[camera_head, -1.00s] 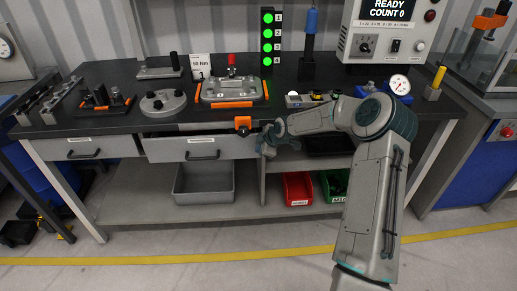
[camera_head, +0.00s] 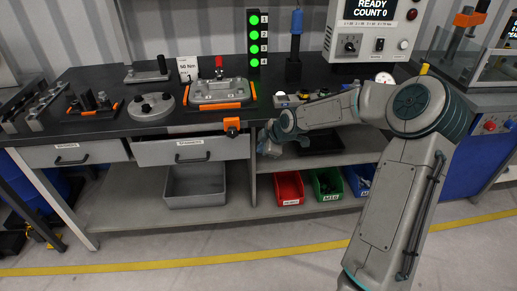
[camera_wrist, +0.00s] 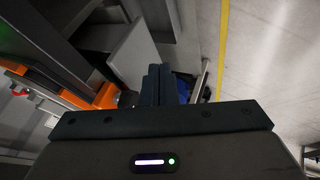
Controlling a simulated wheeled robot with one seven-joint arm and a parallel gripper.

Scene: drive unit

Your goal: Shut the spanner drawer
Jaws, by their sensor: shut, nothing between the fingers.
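Two grey drawers hang under the dark bench top in the head view. The right one (camera_head: 165,153) stands partly out, its front ahead of the bench edge; the left one (camera_head: 50,157) looks closed. Both labels are too small to read surely, so I cannot confirm which is the spanner drawer. My gripper (camera_head: 268,145) is just right of the right drawer's front, about level with it. Contact cannot be told. In the wrist view my gripper (camera_wrist: 157,82) has its fingers together and empty, beside a grey panel (camera_wrist: 134,55) that looks like the drawer front.
An orange block (camera_head: 232,125) sits at the bench edge above the drawer's right end. A grey bin (camera_head: 195,187), a red bin (camera_head: 289,188) and a green bin (camera_head: 327,184) stand on the lower shelf. The floor in front is clear.

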